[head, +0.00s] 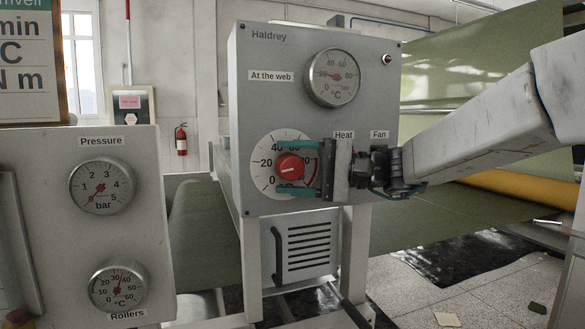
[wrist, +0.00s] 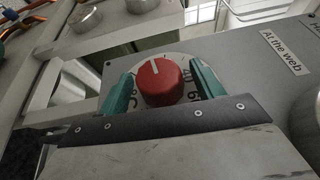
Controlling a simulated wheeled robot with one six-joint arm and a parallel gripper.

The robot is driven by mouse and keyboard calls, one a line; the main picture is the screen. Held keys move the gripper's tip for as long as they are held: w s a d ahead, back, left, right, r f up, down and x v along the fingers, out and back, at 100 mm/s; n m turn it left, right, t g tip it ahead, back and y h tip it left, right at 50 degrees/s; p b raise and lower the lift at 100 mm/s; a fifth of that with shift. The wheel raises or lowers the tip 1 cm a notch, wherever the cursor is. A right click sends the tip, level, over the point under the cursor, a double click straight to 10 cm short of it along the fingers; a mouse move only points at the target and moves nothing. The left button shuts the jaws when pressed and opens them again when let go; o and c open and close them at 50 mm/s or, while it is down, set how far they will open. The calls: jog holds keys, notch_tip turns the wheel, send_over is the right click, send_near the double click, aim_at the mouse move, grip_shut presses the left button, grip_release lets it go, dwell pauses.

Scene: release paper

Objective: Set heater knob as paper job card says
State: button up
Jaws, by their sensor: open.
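The red heater knob (head: 290,167) sits on a white dial marked in steps of 20, on the front of the grey Haldrey box (head: 290,95). Its white mark points left, roughly toward 20. My gripper (head: 297,168) is open, its teal fingers above and below the knob. The wrist view shows the knob (wrist: 160,84) between the fingers (wrist: 163,90); firm contact cannot be told. The gripper body hides the dial's right part.
The "At the web" gauge (head: 333,77) is above the knob, its needle pointing left. A fan control beside the heat label is mostly behind my gripper. A panel (head: 135,230) with Pressure and Rollers gauges stands at left. Green web material (head: 490,60) spans behind.

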jog(key=c, duration=1)
